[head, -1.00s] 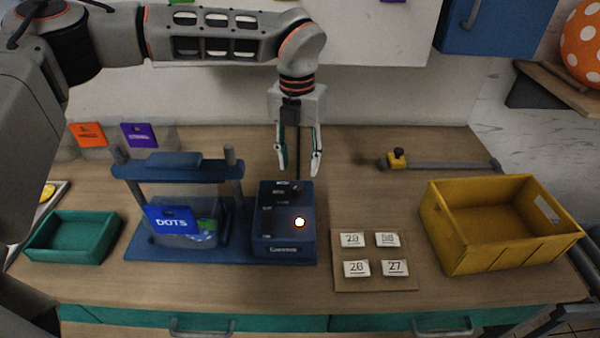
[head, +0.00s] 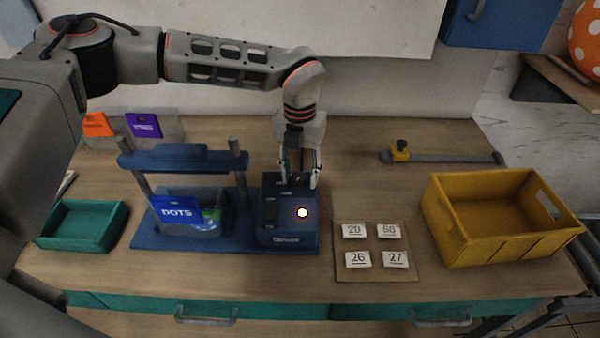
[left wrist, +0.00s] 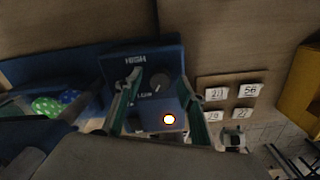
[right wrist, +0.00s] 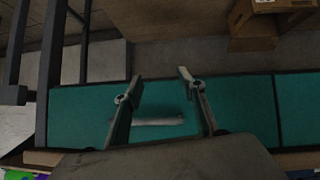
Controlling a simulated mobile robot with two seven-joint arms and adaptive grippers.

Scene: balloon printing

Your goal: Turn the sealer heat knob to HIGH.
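The blue sealer box (head: 286,237) stands on the table, with a round lit lamp (head: 302,212) on its top. In the left wrist view its dark round heat knob (left wrist: 159,83) shows, with the words HIGH (left wrist: 136,60) and LOW (left wrist: 145,96) beside it. A light mark on the knob is too small to read surely. My left gripper (head: 299,182) points down at the back part of the sealer. In the left wrist view its fingers (left wrist: 160,88) are apart, one on each side of the knob, without clear contact. My right gripper (right wrist: 158,88) is open and empty before a teal drawer front.
A blue press frame with a DOTS plate (head: 178,213) adjoins the sealer on the left. A teal tray (head: 80,226) is at far left. A card with number tiles (head: 375,275) and a yellow crate (head: 497,247) are on the right.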

